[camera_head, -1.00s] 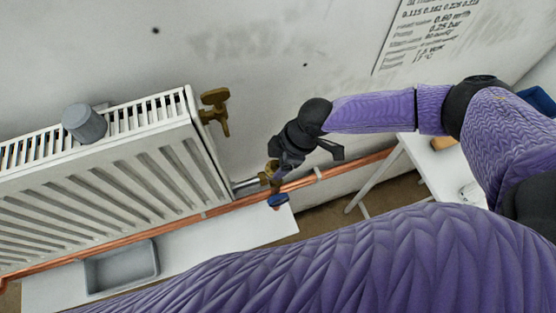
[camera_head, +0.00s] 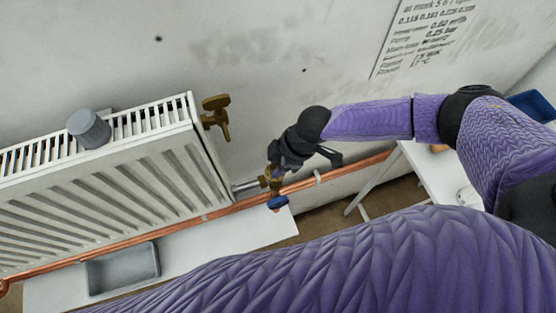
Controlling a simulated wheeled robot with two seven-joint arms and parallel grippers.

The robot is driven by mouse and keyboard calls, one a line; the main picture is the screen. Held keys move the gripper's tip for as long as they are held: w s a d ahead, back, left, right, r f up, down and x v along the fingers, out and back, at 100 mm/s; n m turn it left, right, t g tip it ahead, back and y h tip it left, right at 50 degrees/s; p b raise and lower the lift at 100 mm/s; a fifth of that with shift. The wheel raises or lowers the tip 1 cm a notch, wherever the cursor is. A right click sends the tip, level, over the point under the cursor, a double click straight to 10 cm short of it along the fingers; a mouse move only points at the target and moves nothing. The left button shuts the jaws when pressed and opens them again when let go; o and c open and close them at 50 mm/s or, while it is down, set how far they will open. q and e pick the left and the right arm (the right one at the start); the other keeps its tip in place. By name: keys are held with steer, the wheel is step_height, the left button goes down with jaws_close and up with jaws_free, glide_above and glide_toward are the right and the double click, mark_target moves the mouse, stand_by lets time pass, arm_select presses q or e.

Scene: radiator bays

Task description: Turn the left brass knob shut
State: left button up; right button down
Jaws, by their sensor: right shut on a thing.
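A brass valve (camera_head: 265,182) sits at the radiator's lower right corner, joined to a short silver pipe, with a blue handle (camera_head: 278,203) below it. My right gripper (camera_head: 273,168) comes down from the upper right and is shut on the brass knob at the top of this valve; its fingers and wrist hide most of that knob. A second brass fitting (camera_head: 216,118) sticks out at the radiator's upper right corner, with nothing touching it. I cannot tell from this view which fitting is called left. My left gripper is not in view.
The white radiator (camera_head: 120,170) fills the left, with a grey cylinder (camera_head: 88,128) on top. A copper pipe (camera_head: 345,173) runs below it. A grey tray (camera_head: 122,268) lies on a white surface (camera_head: 225,243). A white table (camera_head: 432,168) stands at right. Purple arm parts cover the bottom.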

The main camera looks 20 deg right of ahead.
steer(key=m+p, duration=0.1)
steer(key=m+t+p, duration=0.1)
steer(key=p, duration=0.1)
steer(key=shift+s+r+m+h, duration=0.15)
steer(key=shift+r+m+h, duration=0.1)
steer(key=shift+m+h, duration=0.05)
steer(key=shift+a+f+m+t+p, duration=0.15)
steer(key=shift+m+t+p, duration=0.35)
steer(key=shift+m+p, duration=1)
steer(key=shift+c, duration=2.2)
jaws_free()
steer(key=p+v, duration=0.4)
steer(key=v, duration=0.5)
steer(key=shift+r, duration=0.4)
